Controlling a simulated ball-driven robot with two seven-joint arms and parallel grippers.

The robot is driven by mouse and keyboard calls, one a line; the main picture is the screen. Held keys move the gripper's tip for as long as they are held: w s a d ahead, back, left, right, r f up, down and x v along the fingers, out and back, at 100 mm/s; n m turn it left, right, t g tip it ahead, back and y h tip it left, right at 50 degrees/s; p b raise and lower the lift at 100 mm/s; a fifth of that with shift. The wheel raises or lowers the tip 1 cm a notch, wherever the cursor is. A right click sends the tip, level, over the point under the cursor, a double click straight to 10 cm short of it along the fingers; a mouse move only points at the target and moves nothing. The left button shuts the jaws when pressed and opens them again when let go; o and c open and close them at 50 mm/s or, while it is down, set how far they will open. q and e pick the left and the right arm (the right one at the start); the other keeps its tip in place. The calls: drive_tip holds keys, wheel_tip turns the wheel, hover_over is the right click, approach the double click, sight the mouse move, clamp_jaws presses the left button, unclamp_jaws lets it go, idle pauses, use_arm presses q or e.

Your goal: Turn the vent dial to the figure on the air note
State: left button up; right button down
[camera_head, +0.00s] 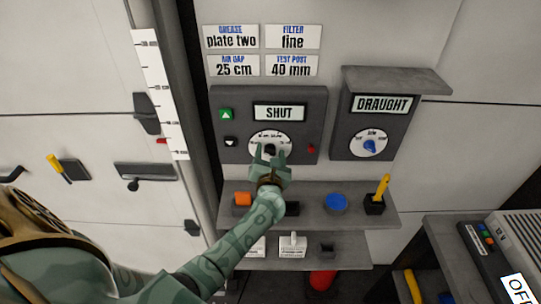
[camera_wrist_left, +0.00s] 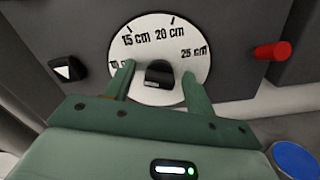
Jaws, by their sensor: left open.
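The air note (camera_head: 235,66) on the wall reads "AIR GAP 25 cm". The vent dial (camera_head: 271,139) is a white disc on a dark panel under a sign reading "SHUT". In the left wrist view the dial (camera_wrist_left: 150,28) shows 15 cm, 20 cm and 25 cm, with another figure at left partly hidden. Its black knob (camera_wrist_left: 158,76) is in the middle; I cannot tell where it points. My left gripper (camera_head: 270,153) is open, with one finger on each side of the knob; contact is unclear. The left wrist view also shows this gripper (camera_wrist_left: 157,76). My right gripper is out of view.
A red peg (camera_head: 311,149) sticks out right of the dial. Up and down buttons (camera_head: 227,129) are at its left. A draught dial (camera_head: 370,144) with a blue knob is on the separate panel at right. A shelf (camera_head: 318,220) with small items juts out below.

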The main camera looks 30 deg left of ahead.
use_arm(q)
drive_tip(key=c, duration=1)
